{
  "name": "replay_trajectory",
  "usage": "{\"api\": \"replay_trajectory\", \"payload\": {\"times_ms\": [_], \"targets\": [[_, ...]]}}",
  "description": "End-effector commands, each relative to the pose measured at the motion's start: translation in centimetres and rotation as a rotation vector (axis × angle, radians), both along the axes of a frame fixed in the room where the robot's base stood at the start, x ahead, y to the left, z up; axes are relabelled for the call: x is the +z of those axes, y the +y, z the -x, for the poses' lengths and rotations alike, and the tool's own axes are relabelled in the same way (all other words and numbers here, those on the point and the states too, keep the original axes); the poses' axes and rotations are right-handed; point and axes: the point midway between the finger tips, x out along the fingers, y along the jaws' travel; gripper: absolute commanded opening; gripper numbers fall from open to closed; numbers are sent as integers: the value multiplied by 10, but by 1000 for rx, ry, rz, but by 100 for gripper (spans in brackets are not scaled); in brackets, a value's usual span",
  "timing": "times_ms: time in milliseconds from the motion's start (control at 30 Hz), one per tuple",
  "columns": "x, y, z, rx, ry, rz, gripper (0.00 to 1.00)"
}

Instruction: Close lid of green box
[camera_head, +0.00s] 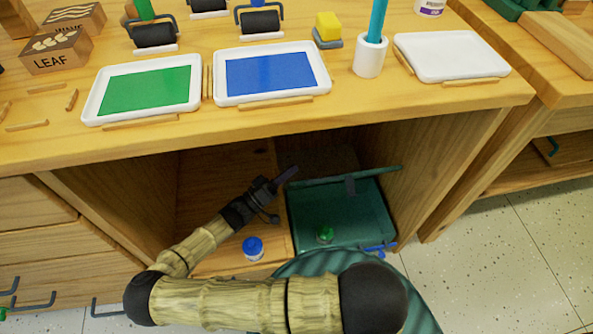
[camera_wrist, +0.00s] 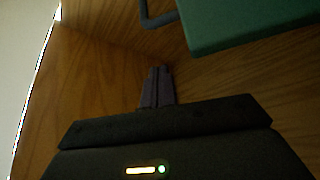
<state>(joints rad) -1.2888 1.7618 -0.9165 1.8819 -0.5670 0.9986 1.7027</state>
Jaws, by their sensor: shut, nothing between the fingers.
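The green box (camera_head: 345,222) stands in the open cabinet bay under the table. Its lid (camera_head: 350,177) is open, raised at the back, and shows nearly edge-on with a dark fitting near its middle. My gripper (camera_head: 287,178) is inside the bay, by the left end of the lid. Its fingers are shut and empty in the wrist view (camera_wrist: 156,86). A green part (camera_wrist: 245,22), box or lid, shows at upper right there, with a dark handle-like bar (camera_wrist: 158,18) beside it. I cannot tell whether the fingers touch the lid.
A small green item (camera_head: 325,235) is in the box. A blue-lidded jar (camera_head: 252,248) stands left of it, and a blue object (camera_head: 378,249) is at its front right. The tabletop overhangs the bay, holding a green tray (camera_head: 92,108), a blue tray (camera_head: 224,91) and a white cup (camera_head: 370,56).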

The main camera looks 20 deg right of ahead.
Motion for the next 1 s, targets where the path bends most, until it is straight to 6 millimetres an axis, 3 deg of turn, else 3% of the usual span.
{"api": "replay_trajectory", "payload": {"times_ms": [200,400,733,833,1000], "targets": [[-18,39,11,2,-2,-2,0],[-25,62,19,0,-1,-1,0],[-25,67,21,-2,-1,-1,0],[-24,66,21,-4,0,-2,18],[-23,61,22,-33,25,-24,18]]}}
